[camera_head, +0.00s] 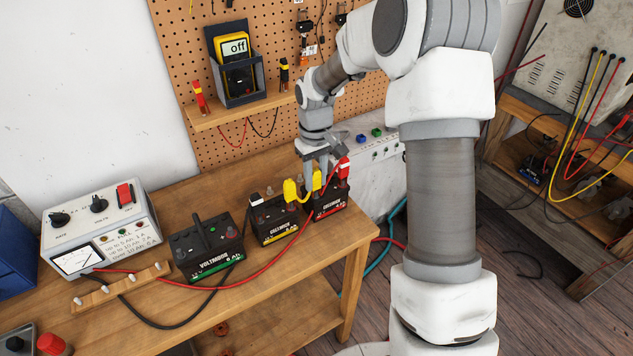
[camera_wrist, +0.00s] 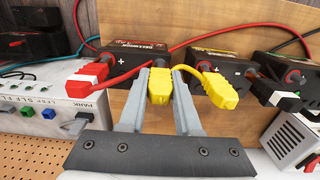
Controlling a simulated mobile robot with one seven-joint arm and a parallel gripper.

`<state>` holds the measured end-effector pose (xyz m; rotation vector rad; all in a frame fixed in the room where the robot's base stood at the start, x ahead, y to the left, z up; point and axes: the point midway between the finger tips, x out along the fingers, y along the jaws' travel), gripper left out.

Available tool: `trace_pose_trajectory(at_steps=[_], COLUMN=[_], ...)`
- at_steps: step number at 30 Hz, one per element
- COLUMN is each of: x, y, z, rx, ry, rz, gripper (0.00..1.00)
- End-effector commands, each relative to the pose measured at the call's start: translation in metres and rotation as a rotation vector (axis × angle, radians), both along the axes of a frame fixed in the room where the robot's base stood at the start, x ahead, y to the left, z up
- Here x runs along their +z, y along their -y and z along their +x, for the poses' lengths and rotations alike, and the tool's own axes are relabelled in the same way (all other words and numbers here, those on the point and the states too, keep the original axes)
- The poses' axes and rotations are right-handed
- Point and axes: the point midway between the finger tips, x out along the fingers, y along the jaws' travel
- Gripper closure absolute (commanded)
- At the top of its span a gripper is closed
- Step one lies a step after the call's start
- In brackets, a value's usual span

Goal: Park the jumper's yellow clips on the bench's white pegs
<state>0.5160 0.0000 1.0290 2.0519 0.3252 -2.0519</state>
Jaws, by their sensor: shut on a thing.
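My gripper (camera_head: 319,172) is shut on one yellow clip (camera_wrist: 160,86) of the jumper, at the battery on the right of the head view (camera_head: 328,206). Whether this clip still touches a terminal I cannot tell. The other yellow clip (camera_head: 291,191) sits on the middle battery (camera_head: 275,225); it also shows right of my fingers in the wrist view (camera_wrist: 218,90). A short yellow lead (camera_wrist: 187,70) joins the clips. Several white pegs stand on a wooden strip (camera_head: 120,288) at the bench's front left, with no yellow clip on them.
A red clip (camera_wrist: 90,73) and a black clip (camera_wrist: 275,90) are on the batteries. Red and black cables cross the bench near the pegs. A third battery (camera_head: 207,246) and a charger (camera_head: 100,225) stand left. A pegboard with a shelf (camera_head: 240,108) rises behind.

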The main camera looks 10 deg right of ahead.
Motion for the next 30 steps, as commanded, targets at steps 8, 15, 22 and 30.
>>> trace_pose_trajectory(at_steps=[8, 15, 22, 30], x=[0.013, 0.04, 0.04, 0.04], y=[0.0, 0.0, 0.0, 0.0], z=[0.0, 0.0, 0.0, 0.0], rx=[0.0, 0.001, 0.0, 0.0], ry=[0.001, 0.0, 0.0, 0.0], rz=[-0.001, -0.001, 0.0, 0.0], gripper=[0.95, 0.95, 0.95, 0.95])
